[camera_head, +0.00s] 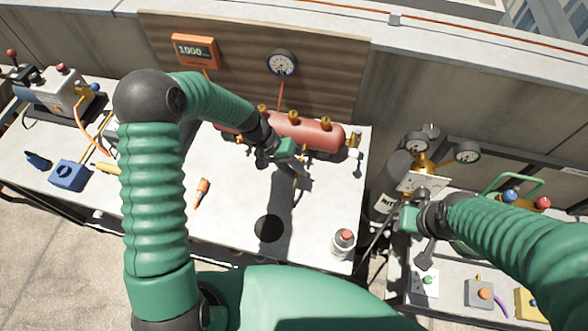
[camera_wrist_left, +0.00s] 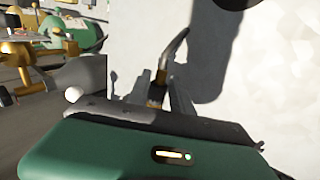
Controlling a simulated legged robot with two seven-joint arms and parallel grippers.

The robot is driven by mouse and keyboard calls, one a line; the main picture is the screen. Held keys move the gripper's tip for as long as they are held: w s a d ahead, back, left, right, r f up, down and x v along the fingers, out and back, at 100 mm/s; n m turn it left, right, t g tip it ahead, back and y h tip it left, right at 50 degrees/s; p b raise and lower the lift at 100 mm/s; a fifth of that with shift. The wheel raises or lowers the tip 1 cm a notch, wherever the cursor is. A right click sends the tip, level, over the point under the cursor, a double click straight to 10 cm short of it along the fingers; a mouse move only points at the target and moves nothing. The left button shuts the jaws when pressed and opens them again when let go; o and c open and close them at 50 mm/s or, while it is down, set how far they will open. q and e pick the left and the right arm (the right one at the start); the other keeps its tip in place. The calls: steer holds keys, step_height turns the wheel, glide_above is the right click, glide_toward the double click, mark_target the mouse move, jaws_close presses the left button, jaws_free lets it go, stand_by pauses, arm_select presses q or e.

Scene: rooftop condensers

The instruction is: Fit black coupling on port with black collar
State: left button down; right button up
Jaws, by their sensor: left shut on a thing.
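My left gripper (camera_head: 290,156) is at the front side of the red manifold (camera_head: 310,134), above the white bench. In the left wrist view it is shut on a small black and brass fitting (camera_wrist_left: 156,92), which I take for the black coupling; a dark bent tube (camera_wrist_left: 176,44) extends from it. The head view mostly hides this fitting behind the gripper. Several brass ports top the manifold, one of them in the middle (camera_head: 292,117); I cannot make out a black collar. My right gripper (camera_head: 424,240) is by the right bench, its jaws unclear.
An orange-handled tool (camera_head: 202,192) and a red-topped canister (camera_head: 342,243) stand or lie on the white bench (camera_head: 318,215). A dark nitrogen bottle (camera_head: 386,193) with gauges is at the right. A gauge (camera_head: 282,63) and an orange meter (camera_head: 195,51) hang behind.

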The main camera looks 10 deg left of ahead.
arm_select(q)
steer(key=shift+w, duration=1.45)
stand_by(1.7)
steer(key=c, duration=1.1)
jaws_free()
steer(key=shift+o, duration=0.2)
steer(key=shift+s+p, duration=0.55)
steer(key=shift+s, duration=3.25)
steer(key=s+a+r+t+y, duration=0.2)
steer(key=s+a+r+y, duration=0.4)
steer(key=r, duration=0.6)
steer(key=s+a, duration=0.2)
steer(key=s, duration=0.1)
steer(key=shift+s+a+t, duration=0.3)
steer(key=shift+a, duration=0.1)
